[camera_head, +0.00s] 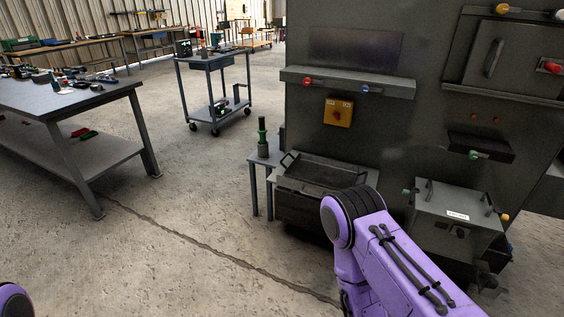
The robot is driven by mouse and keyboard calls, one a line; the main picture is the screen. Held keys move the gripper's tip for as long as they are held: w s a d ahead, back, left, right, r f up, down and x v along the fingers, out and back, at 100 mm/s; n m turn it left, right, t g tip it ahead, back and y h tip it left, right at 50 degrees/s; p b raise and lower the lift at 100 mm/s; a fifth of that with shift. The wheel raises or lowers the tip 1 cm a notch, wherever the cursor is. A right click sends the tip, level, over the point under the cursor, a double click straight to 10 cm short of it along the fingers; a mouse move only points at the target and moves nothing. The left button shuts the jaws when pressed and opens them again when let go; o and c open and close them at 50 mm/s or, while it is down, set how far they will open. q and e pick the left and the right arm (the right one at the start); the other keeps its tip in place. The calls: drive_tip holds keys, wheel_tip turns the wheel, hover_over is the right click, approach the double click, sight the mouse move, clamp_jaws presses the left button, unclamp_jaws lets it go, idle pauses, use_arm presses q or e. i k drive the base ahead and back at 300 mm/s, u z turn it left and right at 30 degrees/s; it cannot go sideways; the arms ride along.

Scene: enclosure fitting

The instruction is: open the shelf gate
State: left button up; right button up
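A dark grey enclosure (300,110) fills the right side. At its upper right, a flat panel (510,60) with a bar handle (493,58) and a red knob (551,67) stands upright above a ledge (505,97). A long narrow shelf (385,85) with a red knob and a blue knob crosses the enclosure to the left. I cannot tell which part is the shelf gate. My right arm rises from the bottom right in front of the enclosure, its gripper out of sight. Only a bit of my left arm shows at the bottom left; its gripper is out of view.
A yellow switch box (338,112) is on the enclosure. Below are an open dark bin (325,176) and a grey box (450,212) with handles. A workbench (60,98) with tools stands left, a cart (213,58) further back. The concrete floor between is clear.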

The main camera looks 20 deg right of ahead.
sight(307, 189)
drive_tip(key=i, duration=1.95)
drive_tip(key=z, duration=2.2)
